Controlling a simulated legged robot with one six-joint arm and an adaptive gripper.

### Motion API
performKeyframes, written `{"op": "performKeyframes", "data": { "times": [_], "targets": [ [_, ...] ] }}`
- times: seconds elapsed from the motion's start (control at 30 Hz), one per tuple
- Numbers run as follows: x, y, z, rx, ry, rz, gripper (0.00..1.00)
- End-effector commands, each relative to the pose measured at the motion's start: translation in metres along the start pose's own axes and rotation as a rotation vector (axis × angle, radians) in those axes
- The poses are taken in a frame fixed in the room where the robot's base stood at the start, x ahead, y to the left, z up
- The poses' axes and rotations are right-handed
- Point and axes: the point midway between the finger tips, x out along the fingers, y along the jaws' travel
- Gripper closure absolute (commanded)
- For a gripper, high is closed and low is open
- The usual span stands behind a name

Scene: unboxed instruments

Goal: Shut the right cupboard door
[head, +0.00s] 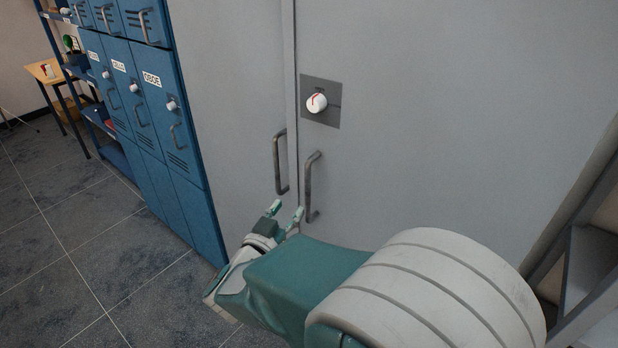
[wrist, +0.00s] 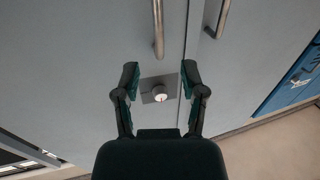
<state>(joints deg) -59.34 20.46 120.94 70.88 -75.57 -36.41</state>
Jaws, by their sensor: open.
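The right cupboard door (head: 430,110) is a tall grey panel filling the right half of the head view. It bears a vertical metal handle (head: 309,187) and a white knob with a red mark (head: 316,103) on a dark plate. The left door (head: 235,90) has its own handle (head: 280,163). My gripper (head: 286,211) is open and empty, low in front of the handles. In the wrist view the knob (wrist: 160,93) shows between my fingers (wrist: 160,70), farther off, with the right door's handle (wrist: 158,30) beyond.
Blue lockers (head: 150,90) with knobs and handles stand left of the cupboard. A small wooden table (head: 50,72) is farther left. A grey shelf (head: 590,265) stands at the right edge. The tiled floor (head: 80,230) at left is clear.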

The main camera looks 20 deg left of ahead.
Motion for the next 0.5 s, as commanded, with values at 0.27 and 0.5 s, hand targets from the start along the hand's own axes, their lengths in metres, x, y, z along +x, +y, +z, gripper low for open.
{"op": "performKeyframes", "data": {
  "times": [0.27, 0.5],
  "targets": [
    [0.049, 0.003, 0.000, 0.006, -0.002, 0.006, 0.46],
    [0.088, 0.003, 0.001, 0.007, -0.003, 0.005, 0.46]
  ]
}}
